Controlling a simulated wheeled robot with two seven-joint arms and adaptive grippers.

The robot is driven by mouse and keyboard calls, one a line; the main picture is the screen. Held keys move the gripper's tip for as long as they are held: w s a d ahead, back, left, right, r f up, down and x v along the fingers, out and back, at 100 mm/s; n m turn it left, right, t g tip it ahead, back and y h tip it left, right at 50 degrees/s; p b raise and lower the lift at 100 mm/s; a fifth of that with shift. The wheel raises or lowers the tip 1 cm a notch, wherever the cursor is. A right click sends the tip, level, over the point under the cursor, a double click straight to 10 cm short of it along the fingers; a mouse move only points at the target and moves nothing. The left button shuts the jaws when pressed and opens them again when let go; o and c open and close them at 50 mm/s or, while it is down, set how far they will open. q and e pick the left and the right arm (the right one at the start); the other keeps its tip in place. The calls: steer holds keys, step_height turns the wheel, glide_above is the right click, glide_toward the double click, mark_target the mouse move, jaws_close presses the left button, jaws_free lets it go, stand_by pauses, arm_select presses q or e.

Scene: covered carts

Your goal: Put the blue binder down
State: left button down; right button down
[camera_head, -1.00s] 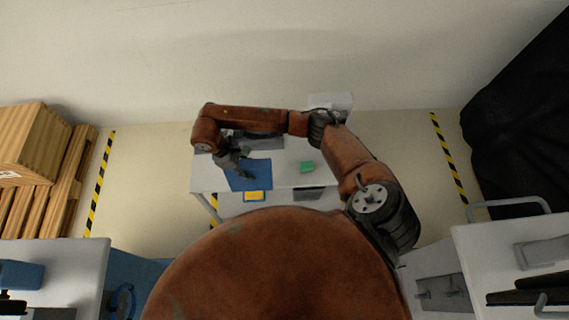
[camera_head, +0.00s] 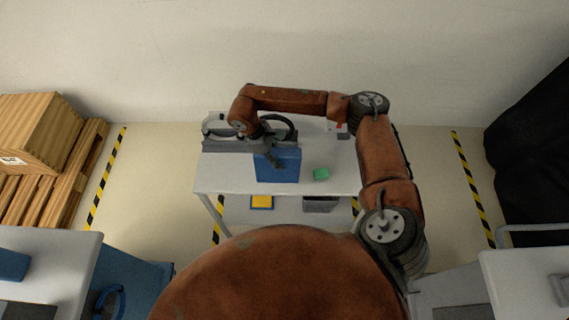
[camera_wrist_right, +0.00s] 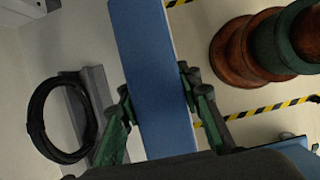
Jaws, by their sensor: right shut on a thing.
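In the right wrist view the binder (camera_wrist_right: 152,70) runs between the two fingers of the gripper (camera_wrist_right: 158,98), one on each side. I cannot tell whether its lower edge touches the cart top. My left gripper is not in view.
A green block (camera_head: 321,174) lies right of the binder. A grey rack (camera_head: 226,146) and a black cable coil (camera_wrist_right: 62,120) are close to its left and back. A yellow item (camera_head: 261,202) is on the lower shelf. The cart top's front left is clear.

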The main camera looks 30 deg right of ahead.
steer(key=w+d+f+p, duration=0.1)
steer(key=d+f+p, duration=0.1)
steer(key=f, duration=0.5)
steer(key=shift+d+f, duration=0.15)
steer(key=shift+d, duration=0.5)
steer(key=c, duration=1.4)
jaws_free()
steer(key=b+v, duration=0.3)
steer(key=v, duration=0.9)
